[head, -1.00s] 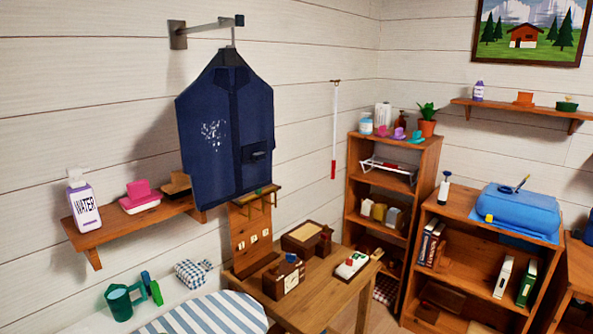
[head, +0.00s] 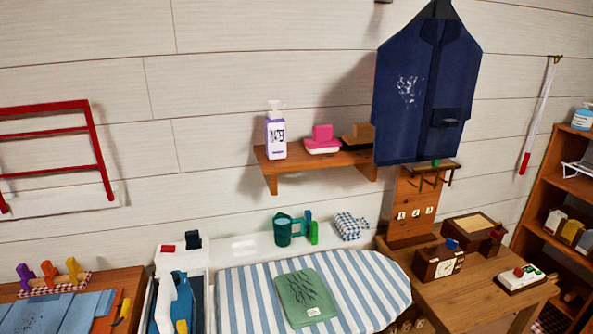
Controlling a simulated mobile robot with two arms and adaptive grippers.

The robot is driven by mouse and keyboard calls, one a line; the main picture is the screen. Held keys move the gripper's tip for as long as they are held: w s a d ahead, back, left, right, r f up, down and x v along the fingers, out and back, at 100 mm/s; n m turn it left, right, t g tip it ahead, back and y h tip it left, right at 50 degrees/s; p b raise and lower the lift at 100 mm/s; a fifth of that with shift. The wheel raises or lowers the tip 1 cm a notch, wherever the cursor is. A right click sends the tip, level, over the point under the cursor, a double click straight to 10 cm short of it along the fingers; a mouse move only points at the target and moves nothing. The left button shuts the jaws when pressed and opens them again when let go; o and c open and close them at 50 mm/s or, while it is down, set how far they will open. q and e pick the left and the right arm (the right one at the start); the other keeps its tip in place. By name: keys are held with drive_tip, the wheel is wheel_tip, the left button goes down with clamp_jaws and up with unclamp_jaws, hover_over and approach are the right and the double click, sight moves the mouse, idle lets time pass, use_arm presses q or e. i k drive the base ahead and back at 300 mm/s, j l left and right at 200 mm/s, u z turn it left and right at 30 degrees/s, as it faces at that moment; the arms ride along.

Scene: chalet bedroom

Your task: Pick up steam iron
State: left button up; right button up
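A white and blue upright object with a yellow part (head: 178,298), which looks like the steam iron, is at the lower left. It stands in a white-edged bay at the left end of the ironing board (head: 240,308), which has a blue and white striped cover. The frame's bottom edge cuts off its lower part. Neither of my grippers is in view.
A folded green cloth (head: 303,297) lies on the striped cover. A green jug (head: 284,230) stands behind the board. A wooden table (head: 478,285) with boxes is at right, and another wooden surface (head: 130,285) at left.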

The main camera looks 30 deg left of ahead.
sight(173, 303)
drive_tip(key=u, duration=1.95)
